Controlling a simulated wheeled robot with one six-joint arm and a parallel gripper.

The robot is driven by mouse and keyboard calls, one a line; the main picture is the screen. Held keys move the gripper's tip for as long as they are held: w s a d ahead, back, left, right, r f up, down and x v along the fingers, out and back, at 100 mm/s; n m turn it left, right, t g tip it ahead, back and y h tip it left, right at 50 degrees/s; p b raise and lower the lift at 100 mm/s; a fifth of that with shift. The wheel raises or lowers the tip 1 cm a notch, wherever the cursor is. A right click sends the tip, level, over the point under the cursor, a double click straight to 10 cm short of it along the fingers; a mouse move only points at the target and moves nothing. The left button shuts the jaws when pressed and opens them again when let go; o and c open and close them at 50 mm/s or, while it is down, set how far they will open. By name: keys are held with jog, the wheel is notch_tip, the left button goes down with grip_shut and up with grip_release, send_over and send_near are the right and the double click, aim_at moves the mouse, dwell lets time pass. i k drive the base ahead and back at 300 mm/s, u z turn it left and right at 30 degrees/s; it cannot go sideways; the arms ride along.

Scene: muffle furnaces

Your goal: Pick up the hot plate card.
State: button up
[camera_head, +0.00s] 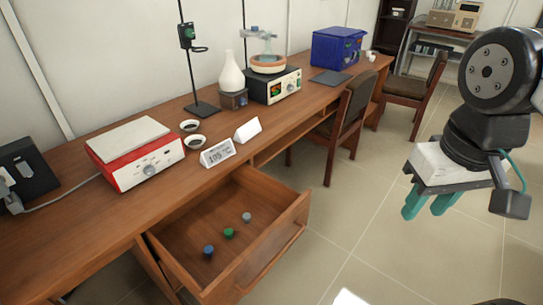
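A white tent card with dark printing that looks like "105" (217,153) stands near the desk's front edge, right of a red and white hot plate (135,152). A second white tent card (248,131) stands just behind it to the right; no printing shows on its visible side. I cannot tell for certain which is the hot plate card. My gripper (430,205) has teal fingers pointing down with a gap between them. It is open and empty, over the floor at the right, well away from both cards.
An open drawer (285,236) with several small capped items juts out below the cards. Two small dark-filled dishes (195,142) sit behind the printed card. A stand (201,108) and an instrument (273,86) are farther back. A chair (350,120) stands at the desk; the floor (400,265) is open.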

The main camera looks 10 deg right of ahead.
aim_at(213, 156)
jog(key=z, duration=0.65)
jog(key=k, duration=0.9)
jog(key=z, duration=0.5)
jog(key=i, duration=1.1)
jog(key=u, duration=1)
jog(key=i, duration=0.8)
jog(key=u, duration=1.15)
jog(key=i, duration=0.35)
jog(key=u, duration=0.45)
